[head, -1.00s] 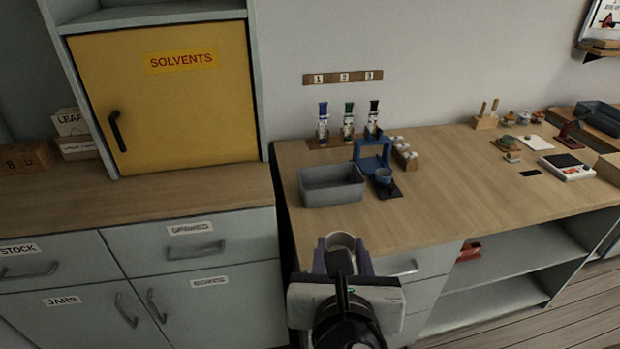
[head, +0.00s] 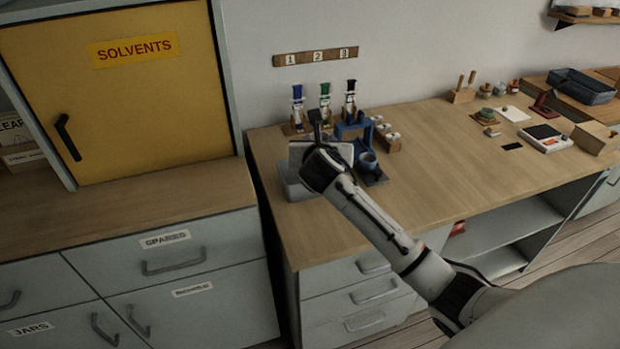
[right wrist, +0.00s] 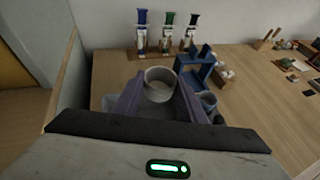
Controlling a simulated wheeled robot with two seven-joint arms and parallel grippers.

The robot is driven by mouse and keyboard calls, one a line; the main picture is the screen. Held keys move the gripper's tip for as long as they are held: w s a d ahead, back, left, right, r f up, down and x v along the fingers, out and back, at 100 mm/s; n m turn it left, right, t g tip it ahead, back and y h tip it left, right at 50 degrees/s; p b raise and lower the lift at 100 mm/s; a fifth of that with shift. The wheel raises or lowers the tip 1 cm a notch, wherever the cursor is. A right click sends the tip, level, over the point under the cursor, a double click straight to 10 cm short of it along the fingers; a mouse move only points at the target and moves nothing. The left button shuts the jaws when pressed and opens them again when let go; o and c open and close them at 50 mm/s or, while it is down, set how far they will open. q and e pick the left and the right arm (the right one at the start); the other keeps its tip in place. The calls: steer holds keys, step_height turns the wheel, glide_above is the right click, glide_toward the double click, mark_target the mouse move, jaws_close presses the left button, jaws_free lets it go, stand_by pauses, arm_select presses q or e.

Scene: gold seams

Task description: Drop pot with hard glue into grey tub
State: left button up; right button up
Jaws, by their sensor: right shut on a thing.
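The grey tub (head: 293,186) stands at the left end of the wooden bench, partly hidden behind my right gripper and arm in the head view. My right gripper (right wrist: 160,98) is shut on a pale round pot (right wrist: 160,73), upright with its open mouth showing greyish contents. In the head view my right gripper (head: 318,158) is over the tub's area; its fingers and the pot are hidden there. Grey parts of the tub show beside the fingers in the right wrist view (right wrist: 108,102). My left gripper is not in view.
Behind the tub stand several capped tubes (head: 325,102) in a rack. Right of it are a blue stand (head: 352,131), a blue cup (head: 368,161) on a dark pad and a wooden holder (head: 387,138) with white items. The bench's middle is clear.

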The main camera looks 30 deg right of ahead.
steer(key=shift+w+d+f, duration=0.15)
steer(key=shift+d+f, duration=0.05)
steer(key=shift+f, duration=0.45)
step_height(320, 180, down, 5)
steer(key=b, duration=0.2)
steer(key=shift+b, duration=0.3)
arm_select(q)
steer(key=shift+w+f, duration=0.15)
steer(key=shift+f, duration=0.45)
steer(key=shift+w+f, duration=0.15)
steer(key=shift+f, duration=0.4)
arm_select(e)
steer(key=shift+r, duration=0.1)
steer(key=o, duration=1.1)
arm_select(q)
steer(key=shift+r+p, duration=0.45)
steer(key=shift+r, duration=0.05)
arm_select(e)
steer(key=v, duration=1)
steer(key=shift+a+r, duration=0.1)
